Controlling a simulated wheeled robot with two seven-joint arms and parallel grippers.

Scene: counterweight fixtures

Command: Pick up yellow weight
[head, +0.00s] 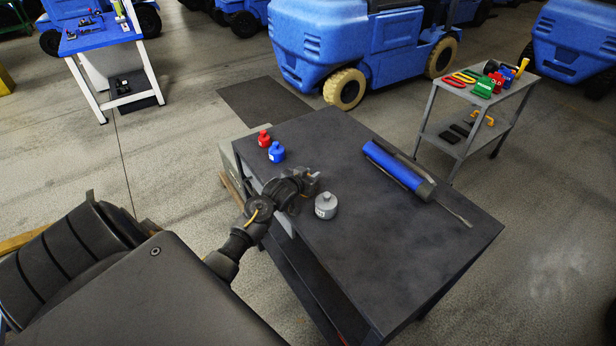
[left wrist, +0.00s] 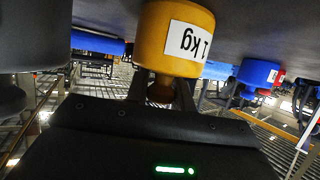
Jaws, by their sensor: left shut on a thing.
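The yellow weight (left wrist: 176,38), with a white "1 kg" label, fills the upper middle of the left wrist view, which shows the scene upside down. My left gripper (left wrist: 161,92) is shut on the narrow neck of the weight. In the head view my left gripper (head: 312,182) is low over the left part of the dark table (head: 385,240), and the yellow weight is hidden behind it. I cannot tell whether the weight still touches the tabletop. My right gripper is not in view.
A grey weight (head: 326,206) stands close to the right of my left gripper. A blue weight (head: 276,152) and a red weight (head: 264,138) stand beyond it. A blue tool (head: 398,169) lies at the table's far right. The table's near right part is clear.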

